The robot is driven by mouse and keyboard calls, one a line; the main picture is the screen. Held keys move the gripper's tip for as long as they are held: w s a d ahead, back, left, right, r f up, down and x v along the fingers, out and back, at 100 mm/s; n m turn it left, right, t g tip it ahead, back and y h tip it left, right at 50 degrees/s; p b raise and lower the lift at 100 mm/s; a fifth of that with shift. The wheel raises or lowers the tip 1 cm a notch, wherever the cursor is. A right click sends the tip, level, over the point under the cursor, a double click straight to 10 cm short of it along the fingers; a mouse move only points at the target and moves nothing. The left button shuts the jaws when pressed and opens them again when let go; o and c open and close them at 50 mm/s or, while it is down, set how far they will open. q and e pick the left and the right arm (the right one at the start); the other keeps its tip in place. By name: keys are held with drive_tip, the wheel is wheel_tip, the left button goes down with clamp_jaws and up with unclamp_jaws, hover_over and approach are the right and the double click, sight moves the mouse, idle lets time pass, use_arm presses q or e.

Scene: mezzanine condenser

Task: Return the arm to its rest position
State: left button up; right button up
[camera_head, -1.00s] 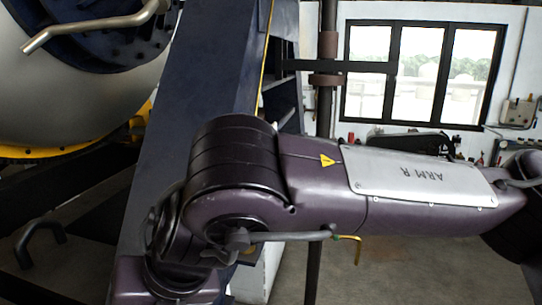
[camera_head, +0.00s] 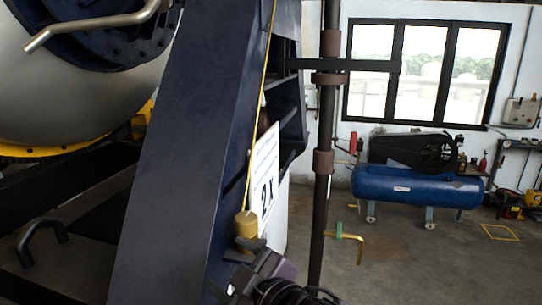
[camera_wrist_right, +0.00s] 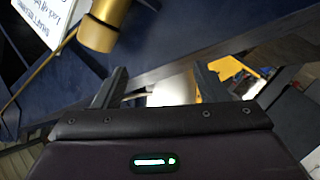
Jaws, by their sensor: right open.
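My right gripper (camera_head: 246,272) is at the bottom centre of the head view, low beside the dark blue slanted frame (camera_head: 190,150). In the right wrist view its two dark fingers stand apart with nothing between them, so the gripper (camera_wrist_right: 158,82) is open and empty. A brass cylinder (camera_head: 246,224) hangs on a yellow cord just above the gripper in the head view. The cylinder (camera_wrist_right: 104,25) shows at the upper left of the wrist view, apart from the fingers. My left gripper is not in view.
A dark upright pole (camera_head: 325,120) with a yellow hooked rod (camera_head: 359,248) stands to the right. A blue compressor (camera_head: 415,187) sits farther back. Open floor (camera_head: 430,265) lies at the lower right.

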drive_tip(key=d+f+m+g+h, duration=0.1)
drive_tip(key=d+f+m+h, duration=0.45)
drive_tip(key=d+f, duration=0.4)
drive_tip(key=s+d+f+m+g+h, duration=0.5)
drive_tip(key=s+d+f+m+g, duration=0.3)
drive_tip(key=s+d+f, duration=0.9)
wheel_tip(320, 180, down, 41)
drive_tip(key=s+g+b, duration=0.1)
drive_tip(key=s+b, duration=0.1)
drive_tip(key=b, duration=0.7)
drive_tip(key=s+d+f+b, duration=0.1)
drive_tip(key=s+f+b, duration=0.1)
drive_tip(key=s+f, duration=0.7)
drive_tip(key=s+d+f+g+b, duration=0.1)
drive_tip(key=s+d+f+b, duration=0.1)
drive_tip(key=s+f, duration=0.7)
wheel_tip(320, 180, down, 5)
drive_tip(key=shift+s+r+n+b, duration=0.25)
drive_tip(key=shift+n+b, duration=0.1)
drive_tip(key=shift+b, duration=0.45)
